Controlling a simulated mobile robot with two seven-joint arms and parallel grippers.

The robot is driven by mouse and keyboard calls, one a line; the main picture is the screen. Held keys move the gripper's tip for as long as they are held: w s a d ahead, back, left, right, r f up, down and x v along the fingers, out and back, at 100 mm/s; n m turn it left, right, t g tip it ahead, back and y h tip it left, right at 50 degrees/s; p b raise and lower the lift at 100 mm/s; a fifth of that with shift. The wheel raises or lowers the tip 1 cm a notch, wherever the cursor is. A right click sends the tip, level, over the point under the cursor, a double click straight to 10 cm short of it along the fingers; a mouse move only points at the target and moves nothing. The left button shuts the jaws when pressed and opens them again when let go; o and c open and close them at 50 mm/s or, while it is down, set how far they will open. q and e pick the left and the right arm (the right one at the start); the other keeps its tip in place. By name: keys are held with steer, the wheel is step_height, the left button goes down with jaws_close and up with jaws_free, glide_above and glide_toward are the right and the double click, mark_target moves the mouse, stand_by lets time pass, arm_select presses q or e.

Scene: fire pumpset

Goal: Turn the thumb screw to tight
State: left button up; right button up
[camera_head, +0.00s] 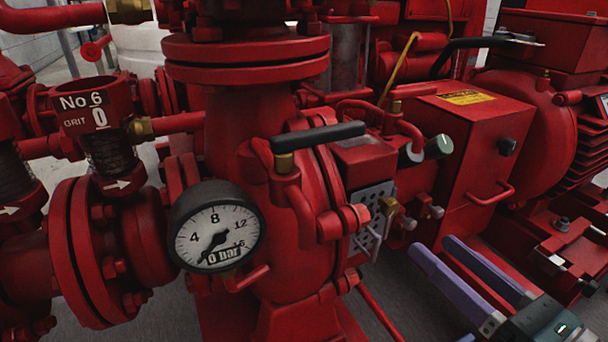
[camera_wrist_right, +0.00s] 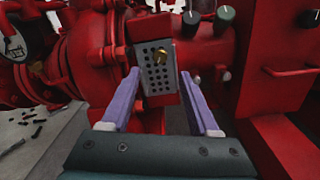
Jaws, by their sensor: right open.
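My right gripper (camera_head: 431,243) is open, with purple fingers pointing toward the plate from the lower right. In the right wrist view the right gripper (camera_wrist_right: 159,75) has its fingertips on either side of the plate, with nothing held. My left gripper is not in view.
A pressure gauge (camera_head: 217,227) with its needle low stands at the left. A black-handled lever (camera_head: 318,136) is above and left of the plate. A red control box (camera_head: 470,150) is behind the right gripper. Dark and green knobs (camera_head: 438,147) stick out above the plate.

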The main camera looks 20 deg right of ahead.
mark_target(393, 211)
steer(key=w+b, duration=0.1)
steer(key=w, duration=0.4)
steer(key=w+b, duration=0.1)
steer(key=w, duration=0.1)
steer(key=shift+w+a+b, duration=0.25)
steer(key=shift+a+b, duration=0.1)
steer(key=shift+a, duration=0.05)
steer(key=shift+w, duration=0.25)
steer(key=shift+r, duration=0.1)
steer(key=shift+c, duration=1.1)
jaws_close()
